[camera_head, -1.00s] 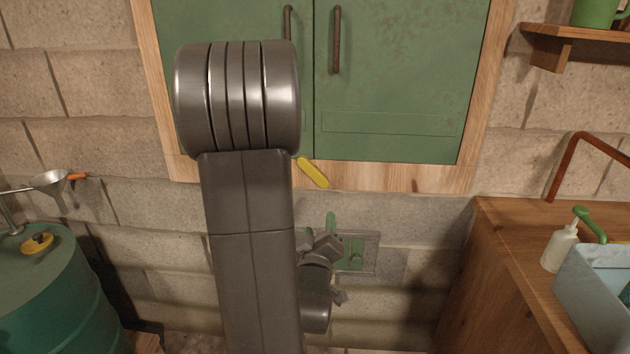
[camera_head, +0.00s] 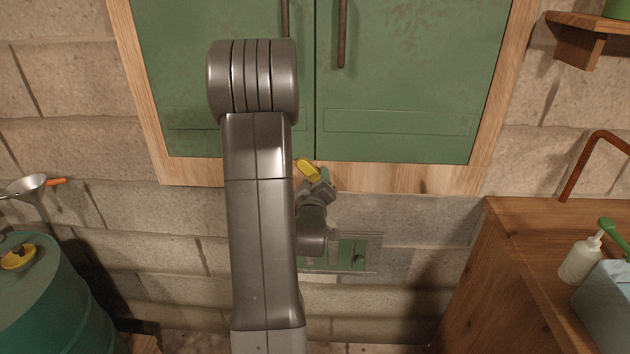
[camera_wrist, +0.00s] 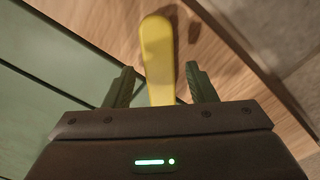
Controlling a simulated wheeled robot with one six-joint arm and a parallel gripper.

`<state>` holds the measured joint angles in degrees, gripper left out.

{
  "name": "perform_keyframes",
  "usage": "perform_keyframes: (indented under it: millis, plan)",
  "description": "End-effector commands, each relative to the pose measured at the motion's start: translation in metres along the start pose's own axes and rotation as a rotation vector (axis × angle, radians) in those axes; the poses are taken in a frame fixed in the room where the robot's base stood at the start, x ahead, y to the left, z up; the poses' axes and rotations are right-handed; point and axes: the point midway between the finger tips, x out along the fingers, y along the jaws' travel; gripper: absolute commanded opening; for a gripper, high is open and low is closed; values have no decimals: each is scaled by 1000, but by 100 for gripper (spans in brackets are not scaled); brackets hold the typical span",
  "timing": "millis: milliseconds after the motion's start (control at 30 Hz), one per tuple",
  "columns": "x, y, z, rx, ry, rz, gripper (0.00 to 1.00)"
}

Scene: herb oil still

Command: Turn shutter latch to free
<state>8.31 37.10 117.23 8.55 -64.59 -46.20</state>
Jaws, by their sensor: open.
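The shutter latch is a yellow bar (camera_head: 308,170) on the wooden frame just below the seam of the two green shutters (camera_head: 408,80). It lies slanted, upper left to lower right, in the head view. In the wrist view the yellow latch (camera_wrist: 158,58) stands lengthwise between the two fingers of my gripper (camera_wrist: 160,88). The fingers are open, one on each side of it, with a gap visible on both sides. In the head view my gripper (camera_head: 322,180) is at the latch's lower end and covers part of it. The latch's near end is hidden behind the gripper body.
A green panel (camera_head: 352,254) is on the block wall below the shutters. A wooden counter (camera_head: 520,235) with a white bottle (camera_head: 580,260) and a pale blue bin (camera_head: 605,300) stands right. A teal drum (camera_head: 50,300) with a funnel (camera_head: 28,186) above it stands left.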

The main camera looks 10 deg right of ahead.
Motion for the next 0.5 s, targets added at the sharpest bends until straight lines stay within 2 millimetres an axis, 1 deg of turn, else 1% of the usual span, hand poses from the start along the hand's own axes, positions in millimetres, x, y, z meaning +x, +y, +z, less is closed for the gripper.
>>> perform_keyframes:
  millis: [67, 100, 267, 300, 333, 500]
  plan:
    - [0, 0, 0, 0, 0, 0, 51]
    - [0, 0, 0, 0, 0, 0, 49]
    - [0, 0, 0, 0, 0, 0, 18]
    - [0, 0, 0, 0, 0, 0, 10]
    - [0, 0, 0, 0, 0, 0, 6]
    - [0, 0, 0, -6, 0, 0, 6]
